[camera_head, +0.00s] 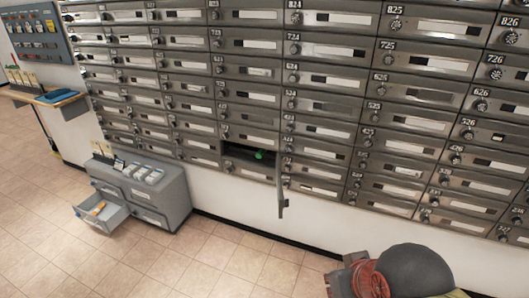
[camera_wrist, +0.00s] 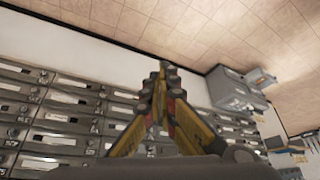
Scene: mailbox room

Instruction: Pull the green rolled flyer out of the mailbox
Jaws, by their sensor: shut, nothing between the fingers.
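The green rolled flyer (camera_head: 259,155) shows as a small green end inside an open mailbox (camera_head: 236,152) low in the wall of boxes in the head view. The mailbox door (camera_head: 281,190) is swung open and stands out at the right side of the opening. My gripper (camera_wrist: 162,68) is in the wrist view, with its yellow and dark fingers shut together and empty. The flyer cannot be made out in the wrist view. In the head view, part of my arm (camera_head: 400,272) is at the bottom right, well apart from the open mailbox; the gripper's fingers are not visible there.
A grey cabinet (camera_head: 165,200) with an open drawer (camera_head: 99,212) stands on the floor left of the open mailbox. A small shelf (camera_head: 48,97) with a blue item is on the far left wall. The tiled floor (camera_head: 230,262) in front is clear.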

